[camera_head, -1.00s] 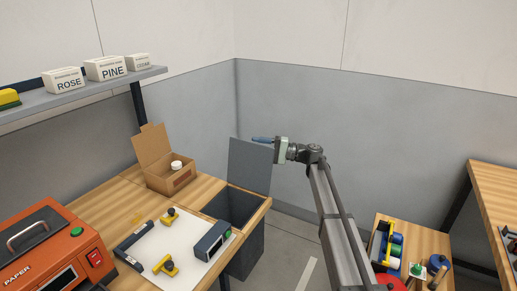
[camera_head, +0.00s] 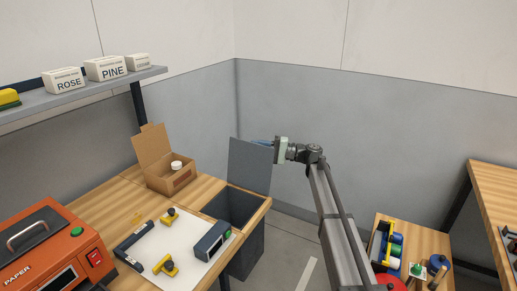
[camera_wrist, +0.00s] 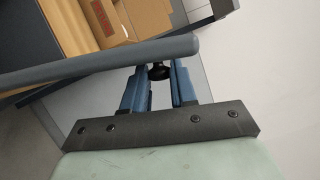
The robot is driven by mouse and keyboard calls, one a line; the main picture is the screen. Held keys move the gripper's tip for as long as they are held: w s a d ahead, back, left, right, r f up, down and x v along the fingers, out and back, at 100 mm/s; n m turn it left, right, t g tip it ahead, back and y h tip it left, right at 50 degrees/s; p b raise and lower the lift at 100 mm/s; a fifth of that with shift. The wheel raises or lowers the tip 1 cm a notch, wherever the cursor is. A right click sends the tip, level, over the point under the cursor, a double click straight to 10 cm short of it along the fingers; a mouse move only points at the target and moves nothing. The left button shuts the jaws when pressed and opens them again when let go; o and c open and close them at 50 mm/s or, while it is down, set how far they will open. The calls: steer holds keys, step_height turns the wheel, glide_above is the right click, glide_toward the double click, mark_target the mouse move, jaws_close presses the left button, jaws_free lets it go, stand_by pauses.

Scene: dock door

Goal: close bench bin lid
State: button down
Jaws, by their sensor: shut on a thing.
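The bench bin (camera_head: 247,256) is a dark grey bin set in the wooden bench, its mouth open. Its flat grey lid (camera_head: 249,170) stands upright at the back right of the mouth. My gripper (camera_head: 262,142) is at the lid's top edge, its blue fingers partly hidden behind the lid. In the wrist view, the lid's edge (camera_wrist: 100,62) crosses the picture just ahead of my gripper (camera_wrist: 160,70). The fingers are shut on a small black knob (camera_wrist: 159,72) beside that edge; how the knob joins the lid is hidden.
An open cardboard box (camera_head: 172,180) with a white round item stands left of the bin. A white mat (camera_head: 190,262) with yellow-and-black parts and a dark device (camera_head: 213,240) lies in front. An orange machine (camera_head: 60,255) is at lower left. Free space lies right of the bin.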

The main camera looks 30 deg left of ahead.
steer(key=shift+s+r+n, duration=0.25)
steer(key=shift+s+n, duration=0.15)
steer(key=shift+s, duration=0.35)
steer(key=s+n+t+h, duration=0.25)
steer(key=s+n, duration=0.45)
steer(key=s, duration=0.4)
steer(key=s+f+n+t+h, duration=0.1)
steer(key=s+f+n+t, duration=0.3)
steer(key=s+f+n, duration=0.3)
steer(key=shift+s+f, duration=1.5)
steer(key=shift+f, duration=0.45)
steer(key=shift+h, duration=0.25)
steer(key=c, duration=0.9)
jaws_free()
steer(key=shift+c, duration=0.2)
